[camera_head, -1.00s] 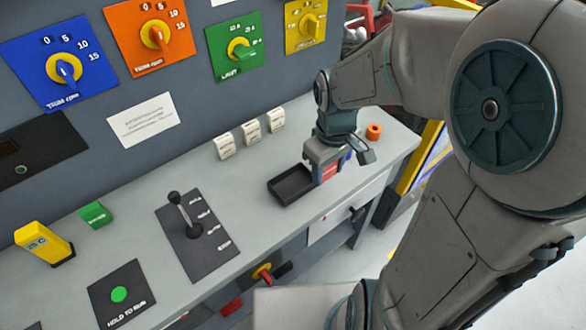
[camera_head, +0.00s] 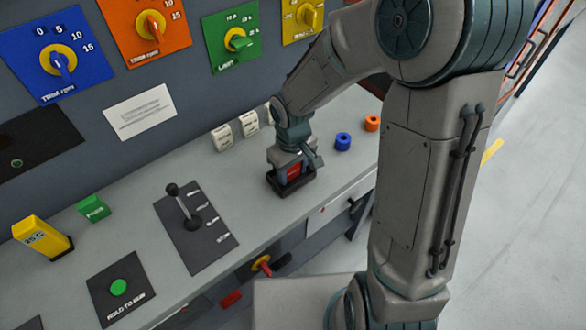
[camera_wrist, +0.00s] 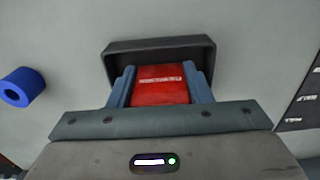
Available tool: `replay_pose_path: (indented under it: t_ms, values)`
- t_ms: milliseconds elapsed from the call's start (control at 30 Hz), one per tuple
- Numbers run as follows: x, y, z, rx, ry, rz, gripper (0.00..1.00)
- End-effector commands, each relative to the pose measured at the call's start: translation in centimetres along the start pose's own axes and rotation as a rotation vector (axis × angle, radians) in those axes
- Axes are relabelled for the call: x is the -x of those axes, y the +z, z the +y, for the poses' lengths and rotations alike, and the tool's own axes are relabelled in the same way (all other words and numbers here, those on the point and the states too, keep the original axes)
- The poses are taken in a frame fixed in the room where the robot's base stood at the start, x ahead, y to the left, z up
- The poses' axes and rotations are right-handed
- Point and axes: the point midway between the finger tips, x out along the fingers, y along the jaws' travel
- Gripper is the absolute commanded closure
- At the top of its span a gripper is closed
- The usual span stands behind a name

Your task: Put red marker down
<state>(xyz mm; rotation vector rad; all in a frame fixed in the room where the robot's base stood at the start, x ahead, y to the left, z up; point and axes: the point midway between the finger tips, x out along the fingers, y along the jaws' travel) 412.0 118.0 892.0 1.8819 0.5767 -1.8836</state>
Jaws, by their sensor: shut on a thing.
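The red marker (camera_wrist: 161,86) is a red block with a line of white lettering, held between the two blue fingers of my gripper (camera_wrist: 160,88). In the head view the red marker (camera_head: 293,172) shows below my gripper (camera_head: 290,170), over the black tray (camera_head: 290,188) on the grey bench. The tray's dark rim (camera_wrist: 160,45) shows just beyond the marker in the wrist view. The marker's lower end is hidden, so I cannot tell whether it touches the tray floor.
A blue ring (camera_head: 343,141) and an orange ring (camera_head: 372,123) lie right of the tray. A lever plate (camera_head: 195,226) is to the left. White labelled blocks (camera_head: 222,138) stand behind, near the dial panel. The blue ring (camera_wrist: 21,86) also shows in the wrist view.

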Motion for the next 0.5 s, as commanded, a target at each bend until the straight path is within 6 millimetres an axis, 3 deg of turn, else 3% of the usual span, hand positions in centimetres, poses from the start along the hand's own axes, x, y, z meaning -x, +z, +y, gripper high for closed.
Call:
replay_pose_path:
  t_ms: [300, 333, 400, 500]
  values:
    - [-0.46, 0.0, 0.0, 0.0, 0.0, 0.001, 0.78]
    - [-0.35, 0.0, 0.0, 0.0, 0.0, 0.001, 0.49]
    - [-0.28, 0.0, 0.0, 0.0, 0.0, 0.001, 0.33]
    - [-0.28, 0.0, 0.01, 0.0, 0.0, 0.001, 0.33]
